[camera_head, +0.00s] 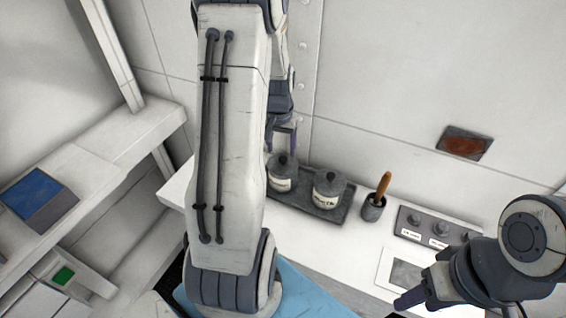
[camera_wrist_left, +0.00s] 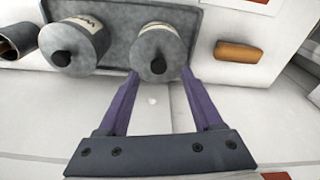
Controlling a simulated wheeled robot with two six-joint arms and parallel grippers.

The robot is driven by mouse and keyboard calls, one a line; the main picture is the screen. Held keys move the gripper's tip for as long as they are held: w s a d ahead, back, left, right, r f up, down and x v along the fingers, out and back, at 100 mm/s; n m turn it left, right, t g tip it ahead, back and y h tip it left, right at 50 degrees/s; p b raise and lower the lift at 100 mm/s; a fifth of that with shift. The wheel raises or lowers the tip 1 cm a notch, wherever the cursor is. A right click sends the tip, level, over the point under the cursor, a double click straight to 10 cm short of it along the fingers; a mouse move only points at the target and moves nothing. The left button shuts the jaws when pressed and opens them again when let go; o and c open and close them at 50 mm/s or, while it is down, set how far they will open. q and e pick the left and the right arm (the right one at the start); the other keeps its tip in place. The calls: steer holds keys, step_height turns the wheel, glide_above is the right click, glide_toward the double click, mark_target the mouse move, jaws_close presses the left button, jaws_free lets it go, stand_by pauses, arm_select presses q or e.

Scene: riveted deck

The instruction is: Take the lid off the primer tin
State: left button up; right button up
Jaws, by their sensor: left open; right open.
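Two grey lidded tins with dark knobs stand on a dark tray (camera_head: 309,207). In the head view they are the left tin (camera_head: 281,179) and the right tin (camera_head: 328,196), beside the brush cup. Both have pale labels that I cannot read surely, so I cannot tell which is primer. Both lids are on. In the wrist view the order is reversed: the left tin shows at right (camera_wrist_left: 163,42), the other at left (camera_wrist_left: 88,42). My left gripper (camera_wrist_left: 158,71) is open and empty, its fingertips close to the left tin. My right gripper (camera_head: 408,301) is open, low at right.
A dark cup (camera_head: 373,208) with a wooden-handled tool stands right of the tray. A panel with knobs (camera_head: 430,226) is further right. An orange-brown block (camera_wrist_left: 237,51) lies beyond the tray in the wrist view. My left arm hides part of the counter.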

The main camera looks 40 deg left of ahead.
mark_target(283, 158)
arm_select(q)
steer(key=shift+w+f+p, duration=0.1)
steer(key=shift+f+p, duration=0.2)
steer(key=shift+f, duration=0.1)
steer(key=f, duration=0.1)
steer(key=f+p, duration=0.1)
steer(key=f, duration=0.2)
steer(key=shift+w+a, duration=0.1)
steer(key=shift+w, duration=0.25)
jaws_close()
